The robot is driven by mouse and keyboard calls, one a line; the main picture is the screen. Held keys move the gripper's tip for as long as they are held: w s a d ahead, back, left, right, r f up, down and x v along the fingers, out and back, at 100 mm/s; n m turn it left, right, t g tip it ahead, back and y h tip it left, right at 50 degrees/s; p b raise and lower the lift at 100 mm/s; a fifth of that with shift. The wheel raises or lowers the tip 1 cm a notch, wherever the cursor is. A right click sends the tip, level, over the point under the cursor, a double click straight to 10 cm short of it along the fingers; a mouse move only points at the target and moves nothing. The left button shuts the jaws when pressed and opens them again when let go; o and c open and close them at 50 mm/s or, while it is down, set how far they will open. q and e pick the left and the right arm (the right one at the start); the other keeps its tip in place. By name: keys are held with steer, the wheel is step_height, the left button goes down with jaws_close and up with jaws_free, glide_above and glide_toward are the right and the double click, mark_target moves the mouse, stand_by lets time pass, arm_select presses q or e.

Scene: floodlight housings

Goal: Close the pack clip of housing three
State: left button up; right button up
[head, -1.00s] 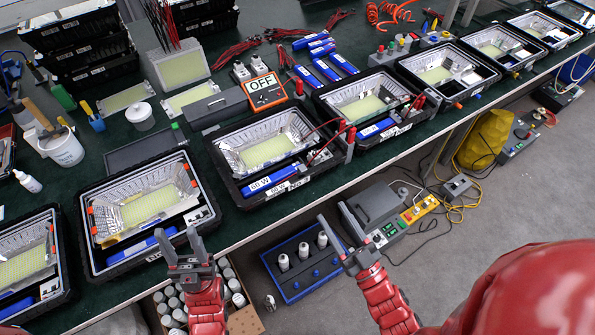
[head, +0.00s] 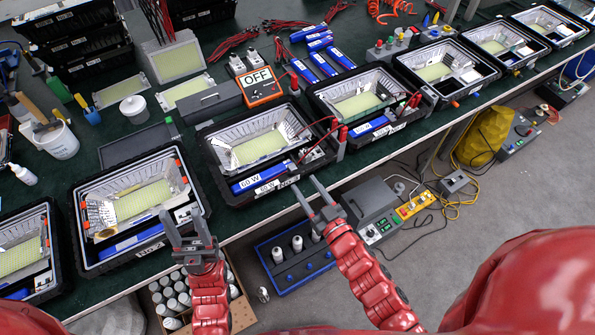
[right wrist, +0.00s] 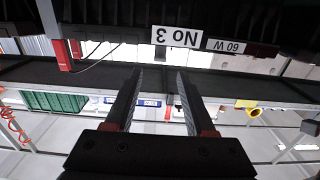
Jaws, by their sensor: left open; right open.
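Housing three (head: 257,145) is a black open case with a silver reflector and a pale yellow LED panel. A blue 60 W pack (head: 262,177) lies along its front side. In the right wrist view its front wall shows upside down, with the label "No 3" (right wrist: 177,37). I cannot make out the state of its pack clip. My right gripper (head: 309,195) is open and empty, just in front of the housing's front right part. It also shows in the right wrist view (right wrist: 158,75). My left gripper (head: 184,225) is open and empty by the neighbouring housing.
Another housing (head: 70,215) stands to the left and one (head: 357,98) to the right. Red and black leads (head: 323,135) reach over housing three's right end. An orange OFF meter (head: 262,90) stands behind. Below the bench edge are a blue tray (head: 285,285) and a grey tester (head: 372,205).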

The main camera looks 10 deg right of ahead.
mark_target(293, 169)
steer(key=shift+p+x, duration=0.5)
steer(key=shift+x, duration=2.2)
jaws_close()
